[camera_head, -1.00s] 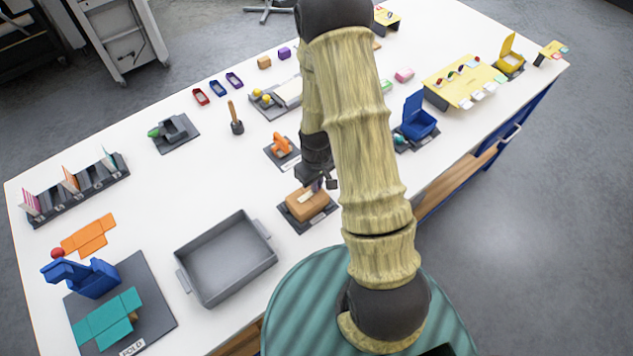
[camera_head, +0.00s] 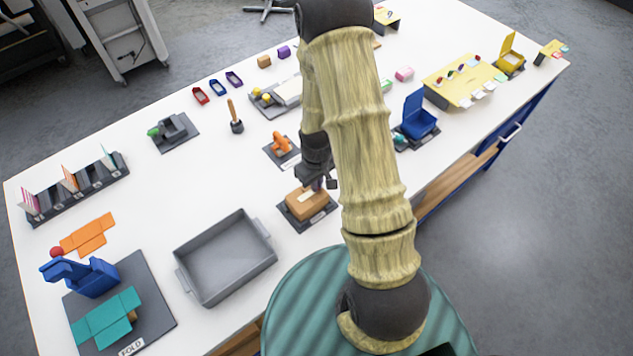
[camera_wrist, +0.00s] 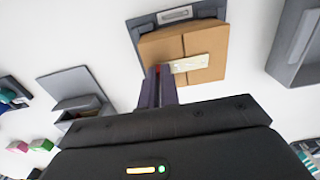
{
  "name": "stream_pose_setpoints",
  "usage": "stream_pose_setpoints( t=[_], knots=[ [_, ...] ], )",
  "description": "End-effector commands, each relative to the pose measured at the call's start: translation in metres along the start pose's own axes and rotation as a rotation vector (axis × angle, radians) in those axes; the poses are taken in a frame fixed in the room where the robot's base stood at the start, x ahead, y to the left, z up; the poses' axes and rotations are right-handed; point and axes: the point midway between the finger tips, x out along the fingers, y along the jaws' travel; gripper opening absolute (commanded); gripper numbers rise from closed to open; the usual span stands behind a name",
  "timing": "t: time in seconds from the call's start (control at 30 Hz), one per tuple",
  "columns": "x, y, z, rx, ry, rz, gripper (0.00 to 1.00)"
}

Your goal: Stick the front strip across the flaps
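A brown cardboard box (camera_head: 305,205) with closed top flaps sits on a dark base plate (camera_head: 290,222); it also shows in the wrist view (camera_wrist: 207,40). A pale strip (camera_wrist: 195,63) lies across the seam between the flaps in the wrist view, towards the box edge on my gripper's side. My gripper (camera_wrist: 160,70) points at the box, its two dark fingers close together with their tips by the strip's left end. I see no strip between the fingers, though the tips hide that end. In the head view my gripper (camera_head: 317,186) is over the box top.
A grey open tray (camera_head: 225,257) stands left of the box, with bare table between. An orange dispenser-like object (camera_head: 282,145) on a dark plate stands behind the box. A blue open box (camera_head: 418,118) is to the right. My arm hides part of the table.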

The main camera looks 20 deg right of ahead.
Motion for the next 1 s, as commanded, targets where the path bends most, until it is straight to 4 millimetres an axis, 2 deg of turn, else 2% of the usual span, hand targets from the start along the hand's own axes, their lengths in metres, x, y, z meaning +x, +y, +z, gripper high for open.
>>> stream_pose_setpoints(
  t=[0.73, 0.9, 1.0],
  knots=[
    [-0.0005, -0.001, 0.0021, -0.001, -0.006, -0.003, 0.0],
    [-0.0008, -0.0008, 0.0016, -0.001, -0.005, -0.002, 0.29],
    [-0.0011, -0.0007, 0.0013, 0.0, -0.004, -0.002, 0.29]
  ],
)
